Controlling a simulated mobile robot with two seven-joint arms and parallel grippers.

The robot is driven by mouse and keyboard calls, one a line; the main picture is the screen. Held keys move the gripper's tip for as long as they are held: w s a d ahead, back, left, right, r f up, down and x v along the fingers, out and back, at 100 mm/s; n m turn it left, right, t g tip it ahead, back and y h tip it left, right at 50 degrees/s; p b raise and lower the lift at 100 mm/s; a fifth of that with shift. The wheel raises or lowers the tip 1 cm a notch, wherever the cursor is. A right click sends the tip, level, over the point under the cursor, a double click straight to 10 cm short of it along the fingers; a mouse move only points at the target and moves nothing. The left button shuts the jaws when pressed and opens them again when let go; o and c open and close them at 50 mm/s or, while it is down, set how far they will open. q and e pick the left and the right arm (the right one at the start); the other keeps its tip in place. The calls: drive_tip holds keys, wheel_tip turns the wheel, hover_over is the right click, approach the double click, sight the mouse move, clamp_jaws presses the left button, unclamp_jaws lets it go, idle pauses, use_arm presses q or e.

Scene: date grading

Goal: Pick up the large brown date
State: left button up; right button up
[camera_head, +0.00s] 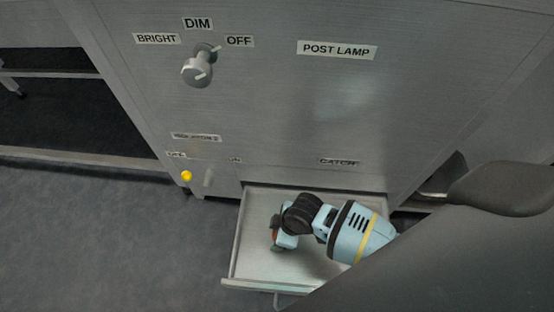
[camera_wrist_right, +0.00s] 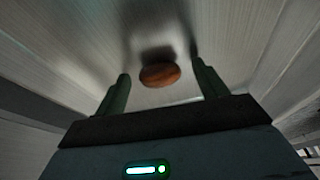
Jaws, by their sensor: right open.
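A large brown date (camera_wrist_right: 160,75) lies on the bare metal floor of an open drawer (camera_head: 254,262). In the right wrist view it sits between the two fingers of my right gripper (camera_wrist_right: 158,82), with a gap on each side. The gripper is open and points down into the drawer. In the head view my right gripper (camera_head: 276,240) is low inside the drawer, and a small reddish-brown patch of the date shows beside it. Most of the date is hidden there by the gripper. My left gripper is not in view.
The drawer's walls stand close around my right gripper. A grey metal cabinet front with a knob (camera_head: 197,71), a yellow button (camera_head: 186,176) and a small lever (camera_head: 208,177) rises behind it. A label (camera_head: 338,162) reads CATCH above the drawer. Open floor lies to the left.

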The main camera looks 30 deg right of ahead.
drive_tip(key=c, duration=0.8)
wheel_tip(320, 180, up, 10)
drive_tip(key=p, duration=0.5)
drive_tip(key=shift+f, duration=0.25)
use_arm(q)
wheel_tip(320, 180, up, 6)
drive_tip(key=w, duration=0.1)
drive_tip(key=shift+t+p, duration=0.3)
use_arm(e)
drive_tip(key=shift+r, duration=0.3)
